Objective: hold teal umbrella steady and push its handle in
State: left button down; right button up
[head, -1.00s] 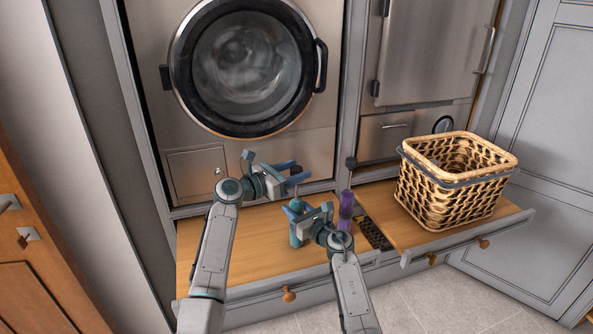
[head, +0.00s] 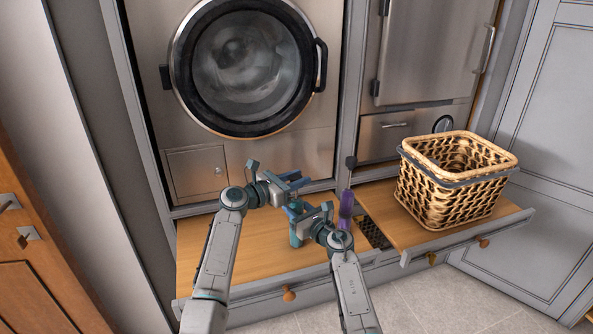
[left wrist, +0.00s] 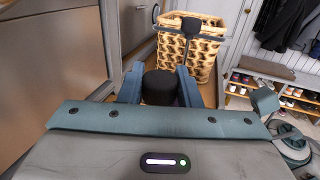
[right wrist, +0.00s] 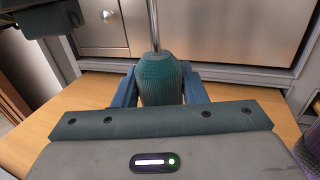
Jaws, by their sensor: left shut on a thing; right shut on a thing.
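The teal umbrella (head: 296,238) stands upright on the left wooden drawer board. In the right wrist view its teal canopy (right wrist: 160,80) sits between the fingers, with a thin metal shaft (right wrist: 154,25) rising from it. My right gripper (head: 308,210) is shut on this canopy. My left gripper (head: 294,182) is above the right one, shut on the umbrella's black handle (left wrist: 159,88), which shows between its fingers in the left wrist view. In the head view the grippers hide the handle and much of the canopy.
A purple umbrella (head: 346,209) with a black handle (head: 351,162) stands just right of the grippers, by a dark grate (head: 372,234). A wicker basket (head: 455,185) stands on the right board. The steel front with a round door (head: 245,65) rises behind. The left board (head: 205,245) has free room.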

aim_at(296, 199)
pick_arm(q)
notch_tip(296, 199, down, 4)
jog(key=shift+a+f, duration=0.1)
jog(key=shift+f, duration=0.15)
jog(key=c, duration=1)
grip_release()
jog(key=shift+c, duration=0.2)
jog(key=v, duration=1.2)
pick_arm(e)
jog(key=o, duration=1.2)
